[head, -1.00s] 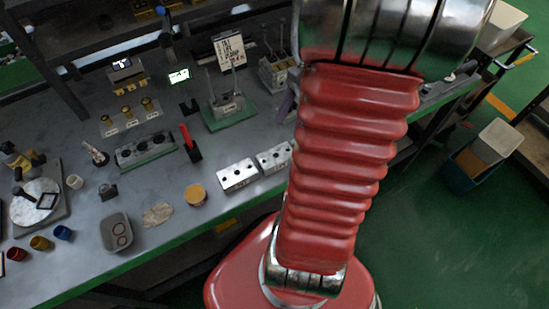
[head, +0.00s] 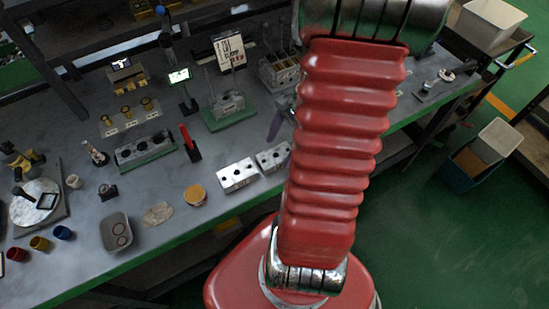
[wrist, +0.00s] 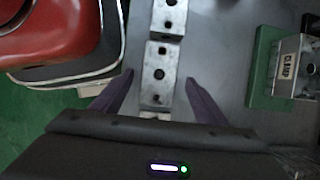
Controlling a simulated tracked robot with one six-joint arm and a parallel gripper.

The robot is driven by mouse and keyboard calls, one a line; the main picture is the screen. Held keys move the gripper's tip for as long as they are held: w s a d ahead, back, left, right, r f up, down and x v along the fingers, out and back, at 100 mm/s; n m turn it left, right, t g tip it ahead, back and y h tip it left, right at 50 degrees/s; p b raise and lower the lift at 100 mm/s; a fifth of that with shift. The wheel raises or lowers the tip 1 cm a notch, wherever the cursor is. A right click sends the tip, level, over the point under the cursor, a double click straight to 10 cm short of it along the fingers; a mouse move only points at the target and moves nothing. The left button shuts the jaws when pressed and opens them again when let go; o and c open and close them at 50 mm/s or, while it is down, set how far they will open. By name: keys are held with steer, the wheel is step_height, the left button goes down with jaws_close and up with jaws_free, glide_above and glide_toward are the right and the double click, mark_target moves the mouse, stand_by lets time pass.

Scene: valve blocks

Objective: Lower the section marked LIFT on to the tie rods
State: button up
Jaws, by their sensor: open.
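Two silver valve blocks with dark holes lie on the bench near its front edge: one on the left (head: 238,176) and one on the right (head: 273,158), partly beside my arm. The wrist view shows a near block (wrist: 160,75) between my fingers and another block (wrist: 168,18) beyond it. A block with upright tie rods (head: 228,103) stands on a green plate. I cannot read LIFT anywhere.
A rack with rods (head: 280,72) stands behind my gripper. A small screen on a stand (head: 180,77), a red-handled tool (head: 190,143) and a long block on green (head: 145,150) stand left of the tie rods. An orange round tub (head: 195,195) sits near the front edge.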

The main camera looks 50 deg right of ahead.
mark_target(278, 153)
steer(key=shift+x, duration=1.45)
steer(key=shift+c, duration=0.4)
steer(key=c, duration=1.4)
steer(key=shift+c, duration=0.2)
step_height(278, 153, up, 10)
